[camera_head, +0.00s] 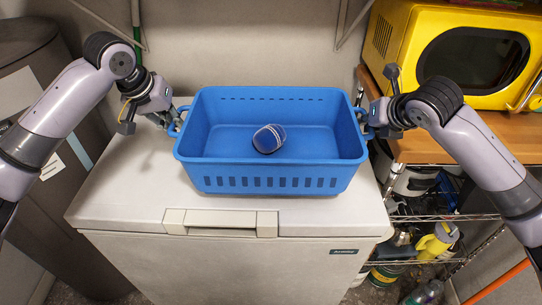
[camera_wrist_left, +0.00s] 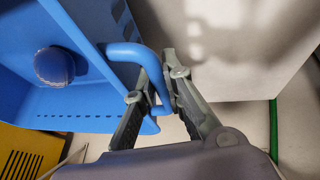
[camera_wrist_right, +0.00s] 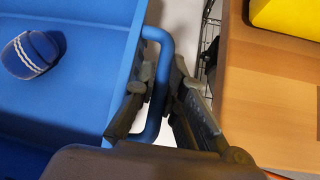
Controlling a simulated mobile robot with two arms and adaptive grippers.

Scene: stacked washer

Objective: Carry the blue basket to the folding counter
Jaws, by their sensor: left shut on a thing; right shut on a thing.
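The blue basket (camera_head: 270,176) is upright over the white chest freezer (camera_head: 130,195) in the head view; I cannot tell whether it touches the lid. A blue item with white stripes (camera_head: 268,138) lies inside it. My left gripper (camera_head: 176,120) is shut on the basket's left handle, which shows in the left wrist view (camera_wrist_left: 140,58). My right gripper (camera_head: 372,120) is shut on the right handle, which shows in the right wrist view (camera_wrist_right: 165,70). The folding counter cannot be told for certain in these views.
A yellow microwave (camera_head: 450,50) stands on a wooden top (camera_head: 500,138) to the right. Below it is a wire shelf (camera_head: 430,217) with several items, among them a yellow bottle (camera_head: 437,240). A dark bin (camera_head: 35,75) stands at the left. A wall (camera_head: 240,40) is close behind.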

